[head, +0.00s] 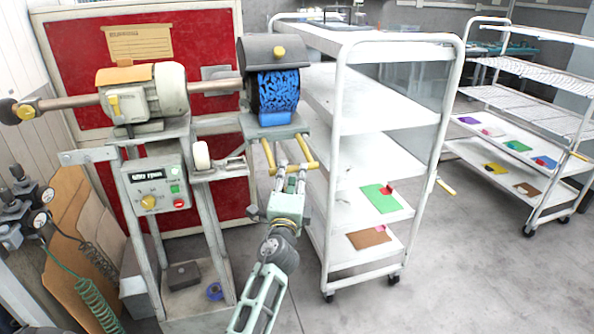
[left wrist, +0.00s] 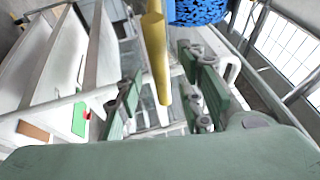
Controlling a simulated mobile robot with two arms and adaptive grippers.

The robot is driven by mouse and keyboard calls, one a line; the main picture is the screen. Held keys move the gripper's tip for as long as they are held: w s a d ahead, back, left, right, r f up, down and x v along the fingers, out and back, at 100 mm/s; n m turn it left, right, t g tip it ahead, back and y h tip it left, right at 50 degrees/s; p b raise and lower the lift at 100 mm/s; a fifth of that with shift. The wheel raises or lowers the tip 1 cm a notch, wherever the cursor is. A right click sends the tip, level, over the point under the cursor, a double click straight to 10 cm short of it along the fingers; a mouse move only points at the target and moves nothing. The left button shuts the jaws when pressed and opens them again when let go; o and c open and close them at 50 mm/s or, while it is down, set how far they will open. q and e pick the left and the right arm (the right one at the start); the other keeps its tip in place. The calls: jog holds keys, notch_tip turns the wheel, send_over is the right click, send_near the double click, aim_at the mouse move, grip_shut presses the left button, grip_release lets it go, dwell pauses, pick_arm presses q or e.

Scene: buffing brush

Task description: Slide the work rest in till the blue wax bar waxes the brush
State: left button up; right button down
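The brush (head: 279,92) is a blue-mottled drum under a dark hood at the right end of the buffing machine's shaft; it shows at the top of the left wrist view (left wrist: 198,10). The blue wax bar (head: 276,118) lies just below it on the grey work rest (head: 259,129). I cannot tell whether bar and brush touch. A yellow handle (head: 269,155) sticks out from the rest toward me. My left gripper (head: 292,168) is open at the handle. In the left wrist view the yellow bar (left wrist: 157,55) runs between the spread fingers, with gaps on both sides. My right gripper is not in view.
The motor (head: 150,92) and control panel (head: 157,188) stand left of the brush. A white shelf cart (head: 340,130) stands close on the right of my left gripper. Another cart (head: 530,95) is farther right. The floor (head: 450,260) at front right is clear.

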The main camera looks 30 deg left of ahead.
aim_at(293, 172)
pick_arm(q)
jog(key=x, duration=0.2)
jog(key=shift+w+a+r, duration=0.1)
jog(key=shift+w+a, duration=0.05)
jog(key=shift+w, duration=0.05)
jog(key=shift+w+a, duration=0.15)
jog(key=shift+w, duration=0.3)
jog(key=shift+r, duration=0.1)
grip_shut()
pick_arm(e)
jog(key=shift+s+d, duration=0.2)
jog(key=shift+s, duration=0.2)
